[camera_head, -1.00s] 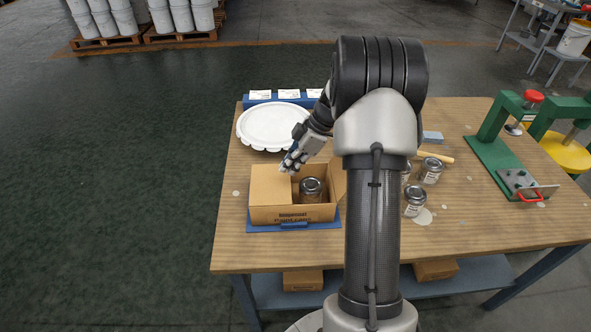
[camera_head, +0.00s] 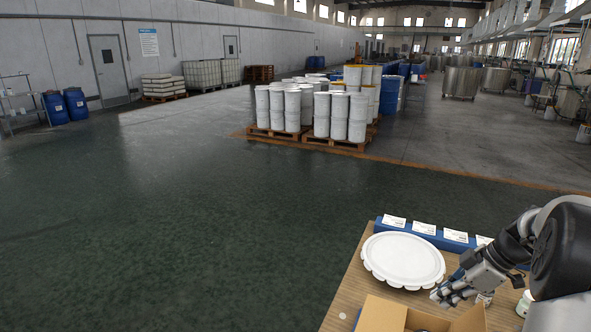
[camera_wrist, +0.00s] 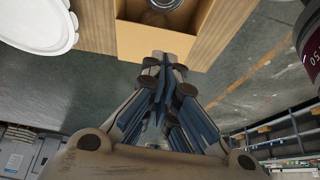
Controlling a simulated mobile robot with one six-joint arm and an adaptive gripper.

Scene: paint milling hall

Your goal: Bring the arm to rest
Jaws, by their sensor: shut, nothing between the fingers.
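My gripper (camera_head: 440,299) is in the lower right of the head view, just above and behind the open cardboard box (camera_head: 384,314). Its fingers are closed together with nothing between them. In the wrist view my gripper (camera_wrist: 165,62) points at the box (camera_wrist: 150,40), and a can (camera_wrist: 165,4) shows inside it. The bottom of the box is cut off in the head view. My arm is bent at the right edge and partly out of frame.
A white scalloped lid (camera_head: 403,260) lies on the wooden table (camera_head: 350,290) close to my gripper. A blue holder with white cards (camera_head: 424,228) stands along the table's back edge. The green floor left of the table is clear. White drums (camera_head: 340,117) stand on pallets farther back.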

